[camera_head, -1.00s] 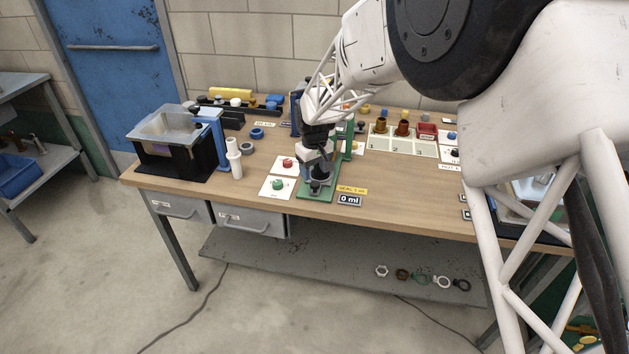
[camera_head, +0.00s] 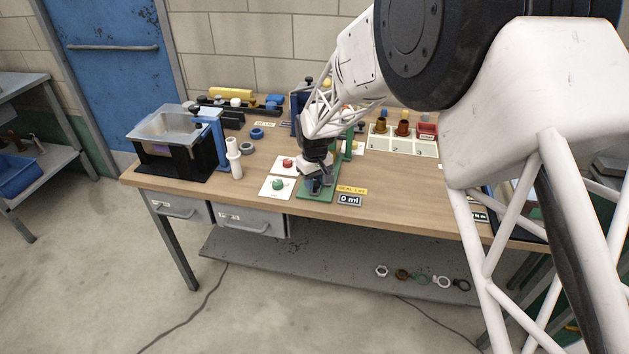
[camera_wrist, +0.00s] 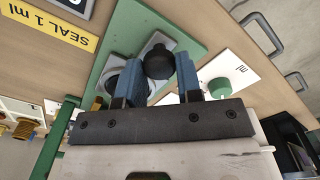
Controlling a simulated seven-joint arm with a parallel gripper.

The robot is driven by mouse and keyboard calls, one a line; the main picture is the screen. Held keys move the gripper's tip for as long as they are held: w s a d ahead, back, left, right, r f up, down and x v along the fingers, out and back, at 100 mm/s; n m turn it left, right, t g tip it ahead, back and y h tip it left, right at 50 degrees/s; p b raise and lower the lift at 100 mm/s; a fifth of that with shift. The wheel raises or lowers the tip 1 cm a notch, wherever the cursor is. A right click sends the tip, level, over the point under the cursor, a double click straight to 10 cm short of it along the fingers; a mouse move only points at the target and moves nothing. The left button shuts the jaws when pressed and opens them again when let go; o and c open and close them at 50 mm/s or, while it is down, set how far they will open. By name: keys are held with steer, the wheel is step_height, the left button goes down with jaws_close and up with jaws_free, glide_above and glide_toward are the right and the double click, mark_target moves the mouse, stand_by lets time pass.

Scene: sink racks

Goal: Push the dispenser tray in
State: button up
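The dispenser stands on a green base (camera_head: 318,195) near the table's front edge, with a green post (camera_head: 347,146) behind. In the wrist view, the green base (camera_wrist: 143,22) carries a grey tray (camera_wrist: 117,62) with a round black knob (camera_wrist: 158,62) at its end. My gripper (camera_head: 317,187) is low over the base and hides most of the tray in the head view. In the wrist view, the two blue fingers of my gripper (camera_wrist: 159,70) are apart, one on each side of the knob. I cannot tell whether they touch it.
A yellow "SEAL 1 ml" label (camera_head: 352,190) and a "0 ml" display (camera_head: 349,201) lie right of the base. A green button (camera_head: 278,184) and a red button (camera_head: 287,163) are at its left. White cylinders (camera_head: 234,158) stand farther left.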

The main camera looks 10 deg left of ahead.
jaws_close()
steer(key=shift+w, duration=2.35)
steer(key=o, duration=0.6)
jaws_free()
steer(key=shift+r, duration=0.15)
steer(key=shift+r, duration=3.8)
